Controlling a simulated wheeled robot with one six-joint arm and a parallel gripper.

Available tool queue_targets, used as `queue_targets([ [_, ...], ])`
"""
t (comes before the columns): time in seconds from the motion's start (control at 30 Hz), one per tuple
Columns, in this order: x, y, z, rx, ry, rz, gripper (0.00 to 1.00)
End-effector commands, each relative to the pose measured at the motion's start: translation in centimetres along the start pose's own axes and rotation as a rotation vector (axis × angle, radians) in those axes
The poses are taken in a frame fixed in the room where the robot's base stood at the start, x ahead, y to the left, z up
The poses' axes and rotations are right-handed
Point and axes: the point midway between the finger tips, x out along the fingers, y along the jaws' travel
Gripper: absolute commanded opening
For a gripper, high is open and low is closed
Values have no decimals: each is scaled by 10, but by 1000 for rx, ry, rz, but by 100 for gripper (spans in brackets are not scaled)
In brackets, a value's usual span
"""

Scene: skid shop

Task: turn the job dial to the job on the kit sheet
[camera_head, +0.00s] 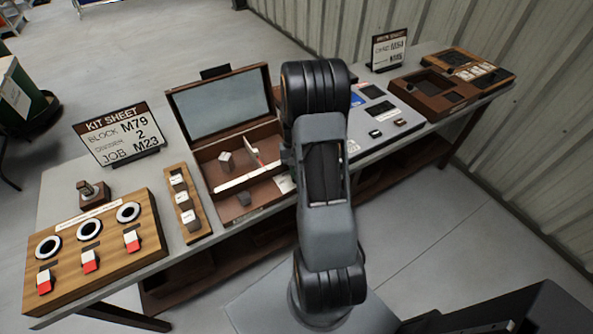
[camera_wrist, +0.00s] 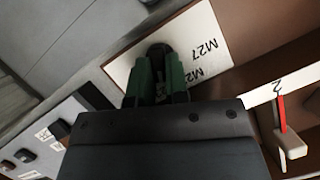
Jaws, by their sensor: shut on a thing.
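The kit sheet (camera_head: 121,134) stands upright at the back left of the bench. It reads block M79, divider 2, and a job that looks like M23. The job dial's white plate (camera_wrist: 209,43) shows in the wrist view, with M27 and a second, partly covered label beginning M2. My gripper (camera_wrist: 160,82) has its green fingers closed around the dial's dark knob (camera_wrist: 160,50). The fingers hide much of the knob, so I cannot tell where it points. In the head view my arm hides the gripper.
An open wooden case (camera_head: 237,183) with a raised lid holds a small block and a divider. A wooden board (camera_head: 95,245) with rings and red-and-white pieces lies at the left. A grey panel (camera_head: 384,118) and a wooden tray (camera_head: 433,88) lie right of my arm.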

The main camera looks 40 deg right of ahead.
Motion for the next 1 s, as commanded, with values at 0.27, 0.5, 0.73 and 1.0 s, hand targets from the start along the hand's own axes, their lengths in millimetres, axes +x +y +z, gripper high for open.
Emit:
queue_targets([
  [0.27, 0, 0, 0, -5, 1, 3, 0],
  [0.5, 0, 0, 0, -4, 1, 3, 25],
  [0.73, 0, 0, 0, -4, 1, 2, 40],
  [1.0, -6, 0, 0, -4, 2, 2, 40],
])
